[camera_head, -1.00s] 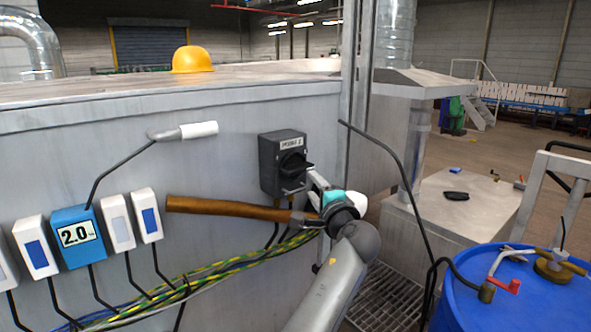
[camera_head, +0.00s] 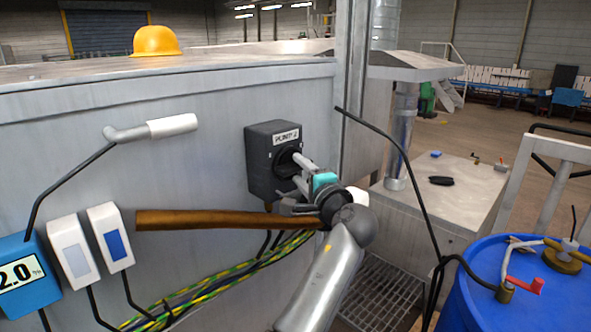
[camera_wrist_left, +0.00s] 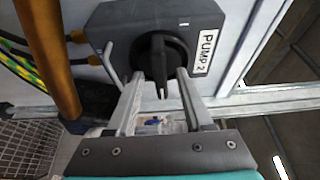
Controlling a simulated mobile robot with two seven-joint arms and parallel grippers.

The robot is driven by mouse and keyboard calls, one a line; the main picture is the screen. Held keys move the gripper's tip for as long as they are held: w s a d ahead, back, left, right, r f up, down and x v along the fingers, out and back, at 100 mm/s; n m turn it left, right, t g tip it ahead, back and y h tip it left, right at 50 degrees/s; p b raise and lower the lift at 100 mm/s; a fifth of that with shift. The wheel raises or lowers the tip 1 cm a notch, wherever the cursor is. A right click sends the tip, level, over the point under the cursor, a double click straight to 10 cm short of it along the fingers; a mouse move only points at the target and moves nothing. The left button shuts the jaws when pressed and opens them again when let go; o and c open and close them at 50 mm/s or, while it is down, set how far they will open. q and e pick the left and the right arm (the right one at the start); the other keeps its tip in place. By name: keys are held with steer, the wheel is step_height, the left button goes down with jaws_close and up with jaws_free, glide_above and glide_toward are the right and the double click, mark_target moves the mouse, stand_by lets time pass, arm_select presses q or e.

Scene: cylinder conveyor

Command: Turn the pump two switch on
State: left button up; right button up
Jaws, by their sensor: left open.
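The pump two switch is a dark grey box (camera_head: 260,160) on the metal wall, labelled "PUMP 2". Its black rotary knob (camera_wrist_left: 163,58) shows in the wrist view, with its pointer end towards my gripper. My left gripper (camera_head: 299,170) is open in front of the box. In the wrist view its two fingers (camera_wrist_left: 161,80) stand on either side of the knob's pointer end, with a gap to it that looks small. I cannot tell if either finger touches it. In the head view the fingers partly cover the knob. My right gripper is not in view.
A brown pipe (camera_head: 200,219) runs below the box, with yellow-green cables (camera_head: 235,275) under it. A white-handled lever (camera_head: 172,125) is at the upper left. A blue drum (camera_head: 480,310) stands at the lower right, and a black hose (camera_head: 413,185) hangs right of the gripper.

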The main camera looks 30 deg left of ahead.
arm_select(q)
steer(key=shift+d, duration=0.1)
jaws_close()
stand_by(0.4)
